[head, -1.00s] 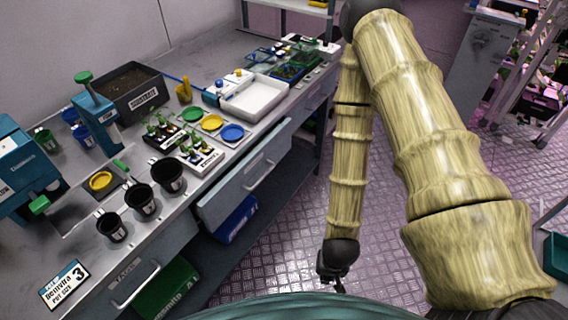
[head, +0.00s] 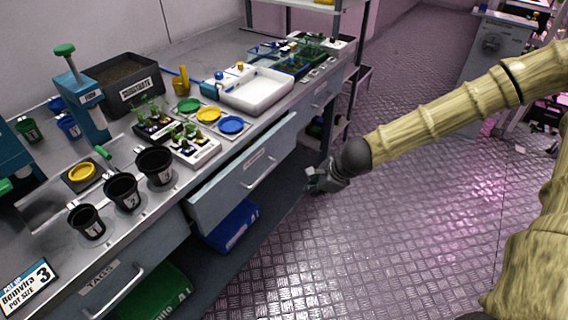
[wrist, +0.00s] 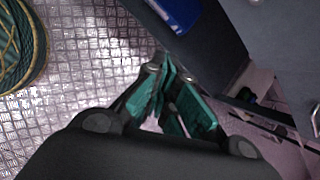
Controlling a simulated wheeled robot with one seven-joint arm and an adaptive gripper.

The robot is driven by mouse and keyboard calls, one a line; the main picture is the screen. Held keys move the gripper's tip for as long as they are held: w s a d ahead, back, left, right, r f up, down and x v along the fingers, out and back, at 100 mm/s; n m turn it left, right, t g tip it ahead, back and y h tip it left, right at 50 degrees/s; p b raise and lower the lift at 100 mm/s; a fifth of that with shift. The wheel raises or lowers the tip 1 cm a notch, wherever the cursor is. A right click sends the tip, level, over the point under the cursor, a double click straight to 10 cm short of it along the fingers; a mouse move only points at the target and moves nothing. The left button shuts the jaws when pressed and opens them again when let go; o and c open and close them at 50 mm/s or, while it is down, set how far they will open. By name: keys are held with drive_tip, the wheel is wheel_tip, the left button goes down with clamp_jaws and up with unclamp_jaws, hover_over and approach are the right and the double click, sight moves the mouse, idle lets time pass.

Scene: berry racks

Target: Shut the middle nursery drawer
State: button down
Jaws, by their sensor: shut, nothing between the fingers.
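The middle drawer (head: 225,188) has a grey front with a label and a bar handle (head: 262,172). It stands out from the bench, with its front ahead of the neighbouring drawer fronts. My gripper (head: 308,181) is to the right of the drawer front, out over the floor side and a little lower than the handle. They look apart. In the wrist view the green fingers (wrist: 168,82) come together at their tips with nothing between them. The drawer is hard to make out for certain in that view.
A blue bin (head: 232,226) and a green bin (head: 155,292) sit on the shelf under the bench. The tags drawer (head: 105,285) is to the left. Black pots, seedling trays and a white tray (head: 258,90) stand on the bench top. The metal floor (head: 400,240) is clear.

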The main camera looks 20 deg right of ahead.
sight(273, 148)
drive_tip(key=w+d+r+m+t+y+b, duration=0.2)
drive_tip(key=w+r+m+t+b, duration=0.15)
drive_tip(key=w+r+m, duration=0.35)
drive_tip(key=w+a+f+n+b, duration=0.1)
drive_tip(key=w+a+f+b, duration=0.2)
drive_tip(key=w+a+f, duration=0.3)
drive_tip(key=shift+w+a+g, duration=0.3)
drive_tip(key=shift+w+g, duration=0.05)
drive_tip(key=shift+w, duration=0.9)
drive_tip(key=shift+w+a, duration=0.75)
drive_tip(key=shift+w, duration=0.2)
drive_tip(key=shift+w+a, duration=0.7)
drive_tip(key=shift+w, duration=0.2)
drive_tip(key=shift+r, duration=0.15)
drive_tip(key=shift+w+a+y, duration=0.1)
drive_tip(key=shift+y, duration=0.2)
drive_tip(key=shift+r, duration=0.1)
